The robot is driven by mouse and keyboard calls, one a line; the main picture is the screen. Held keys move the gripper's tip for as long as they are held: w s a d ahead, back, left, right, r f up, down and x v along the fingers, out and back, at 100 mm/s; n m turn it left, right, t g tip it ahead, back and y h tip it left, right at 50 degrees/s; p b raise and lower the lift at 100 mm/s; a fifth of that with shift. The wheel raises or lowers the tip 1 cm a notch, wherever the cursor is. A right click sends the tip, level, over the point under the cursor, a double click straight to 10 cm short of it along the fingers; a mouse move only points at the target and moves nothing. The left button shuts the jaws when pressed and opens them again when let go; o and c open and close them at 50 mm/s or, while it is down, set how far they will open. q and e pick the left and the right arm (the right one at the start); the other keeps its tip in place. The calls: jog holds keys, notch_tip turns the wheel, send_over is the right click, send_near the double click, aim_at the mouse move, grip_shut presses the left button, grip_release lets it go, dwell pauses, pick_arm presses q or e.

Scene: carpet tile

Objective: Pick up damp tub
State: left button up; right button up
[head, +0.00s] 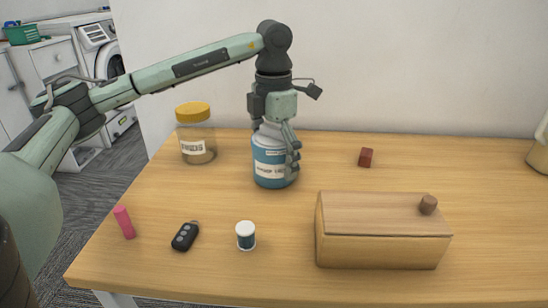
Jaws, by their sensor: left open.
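The damp tub (270,175) is a blue tub with a white label, standing upright near the back of the wooden table. Its label print is too small to read surely. My left gripper (277,150) points straight down over it from above. One finger shows in front of the tub's right side. The other finger is mostly hidden. The gripper is open, and the tub's top is largely covered by it. I cannot tell whether the fingers touch the tub. My right gripper is out of view.
A jar with a yellow lid (196,143) stands left of the tub. A wooden box (375,245) with a knob is at the front right. A red block (366,158), small white-lidded container (246,240), black key fob (185,236) and pink stick (124,222) lie around.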

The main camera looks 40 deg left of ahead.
pick_arm(q)
jog(key=shift+c, duration=0.5)
jog(key=c, duration=1.3)
jog(key=shift+r, duration=0.1)
